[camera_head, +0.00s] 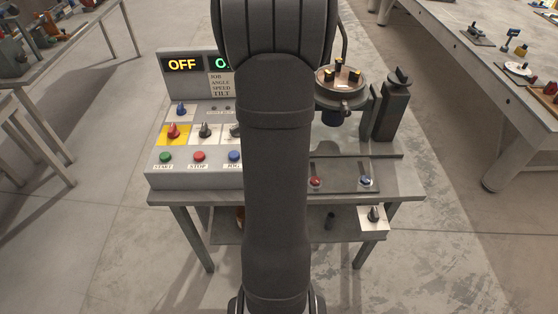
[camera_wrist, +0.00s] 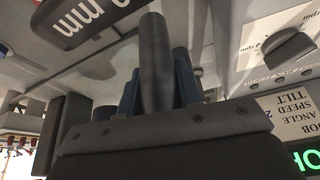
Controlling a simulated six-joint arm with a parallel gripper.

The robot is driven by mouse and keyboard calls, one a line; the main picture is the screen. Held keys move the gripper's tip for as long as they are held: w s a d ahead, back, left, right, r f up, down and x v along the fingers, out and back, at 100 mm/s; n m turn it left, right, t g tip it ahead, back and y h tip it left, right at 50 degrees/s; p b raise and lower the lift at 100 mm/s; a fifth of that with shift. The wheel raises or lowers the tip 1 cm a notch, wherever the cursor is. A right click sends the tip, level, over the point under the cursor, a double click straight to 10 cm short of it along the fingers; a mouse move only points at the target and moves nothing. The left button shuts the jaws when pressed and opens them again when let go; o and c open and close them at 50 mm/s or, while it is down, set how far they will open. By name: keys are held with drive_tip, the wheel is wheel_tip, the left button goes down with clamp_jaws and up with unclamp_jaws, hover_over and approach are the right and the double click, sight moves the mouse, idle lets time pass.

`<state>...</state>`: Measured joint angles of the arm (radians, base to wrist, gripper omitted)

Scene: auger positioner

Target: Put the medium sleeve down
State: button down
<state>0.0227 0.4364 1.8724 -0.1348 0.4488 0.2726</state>
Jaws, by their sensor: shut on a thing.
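In the wrist view, my gripper (camera_wrist: 158,88) is shut on a grey, slightly tapered cylinder, which I take to be the medium sleeve (camera_wrist: 155,42). The sleeve sits between the blue finger pads and sticks out beyond them. Whether it touches anything at its far end I cannot tell. In the head view, my own arm hides both the gripper and the sleeve.
A control panel (camera_head: 156,182) with an OFF display, knobs and buttons stands on the bench at the left. A round positioner table (camera_head: 326,86) with brass-topped jaws is right of my arm. In the wrist view, a dark plate marked "mm" (camera_wrist: 88,18) lies near the sleeve.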

drive_tip(key=s+d+r+m+g+h, duration=0.2)
drive_tip(key=s+d+r+m+h, duration=0.15)
drive_tip(key=d+r+m, duration=0.4)
drive_tip(key=shift+m+y, duration=0.45)
drive_tip(key=shift+w+a+f, duration=0.95)
drive_tip(key=shift+a+f, duration=0.35)
drive_tip(key=shift+f, duration=0.7)
drive_tip(key=shift+w+a+f, duration=0.95)
drive_tip(key=shift+a+f, duration=0.3)
drive_tip(key=shift+f, duration=0.75)
drive_tip(key=shift+w+a+f, duration=0.95)
drive_tip(key=shift+a+f, duration=0.35)
drive_tip(key=shift+f, duration=0.7)
drive_tip(key=shift+f, duration=0.1)
drive_tip(key=c, duration=1)
unclamp_jaws()
drive_tip(key=v, duration=1.2)
drive_tip(key=shift+s+a, duration=0.1)
drive_tip(key=shift+s, duration=0.05)
